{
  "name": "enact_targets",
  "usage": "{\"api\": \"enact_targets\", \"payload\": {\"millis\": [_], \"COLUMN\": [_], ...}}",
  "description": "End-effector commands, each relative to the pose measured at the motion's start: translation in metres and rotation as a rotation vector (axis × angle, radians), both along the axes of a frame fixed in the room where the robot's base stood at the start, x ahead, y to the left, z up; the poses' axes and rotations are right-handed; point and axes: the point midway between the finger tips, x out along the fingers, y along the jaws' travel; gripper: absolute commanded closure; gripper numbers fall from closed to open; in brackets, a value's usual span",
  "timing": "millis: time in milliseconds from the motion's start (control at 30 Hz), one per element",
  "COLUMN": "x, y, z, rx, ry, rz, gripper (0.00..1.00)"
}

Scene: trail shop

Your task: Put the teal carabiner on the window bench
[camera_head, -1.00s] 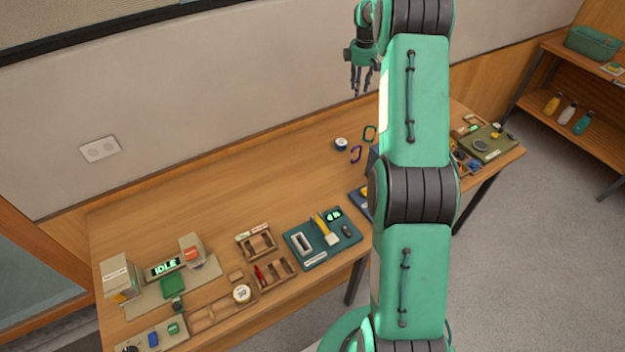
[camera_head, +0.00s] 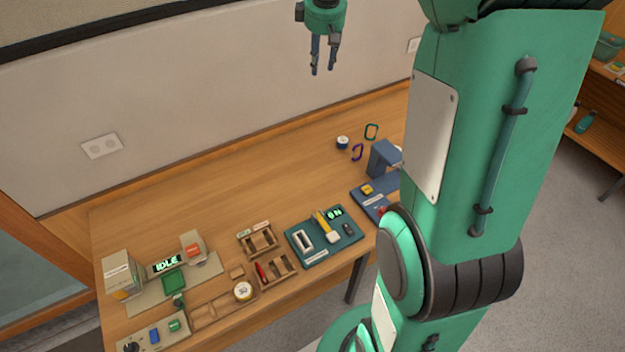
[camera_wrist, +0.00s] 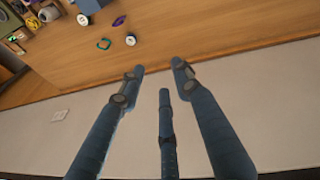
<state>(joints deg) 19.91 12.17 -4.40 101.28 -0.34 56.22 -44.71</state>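My gripper (camera_head: 322,70) hangs in the air above the back of the bench, up and to the left of the teal carabiner. Its fingers are spread and hold nothing; they show in the wrist view (camera_wrist: 158,78). I cannot tell which surface is the window bench.
The wooden bench (camera_head: 200,190) has clear room at its middle and back left. A blue stand (camera_head: 382,158), a teal tray (camera_head: 325,250), wooden trays (camera_head: 258,243) and an IDLE display (camera_head: 166,264) stand along it. A wall (camera_head: 200,110) rises behind.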

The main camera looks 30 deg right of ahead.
Motion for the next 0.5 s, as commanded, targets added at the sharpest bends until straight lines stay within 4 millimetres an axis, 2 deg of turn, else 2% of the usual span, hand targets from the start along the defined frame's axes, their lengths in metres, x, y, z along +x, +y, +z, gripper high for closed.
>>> {"api": "enact_targets", "payload": {"millis": [33, 200, 500], "x": [-0.011, -0.046, -0.115], "y": [0.014, 0.052, 0.112], "z": [0.009, 0.028, 0.050], "rx": [0.002, 0.017, 0.050], "ry": [-0.011, -0.043, -0.098], "rz": [-0.009, -0.053, -0.127], "gripper": [0.67, 0.67, 0.67]}}
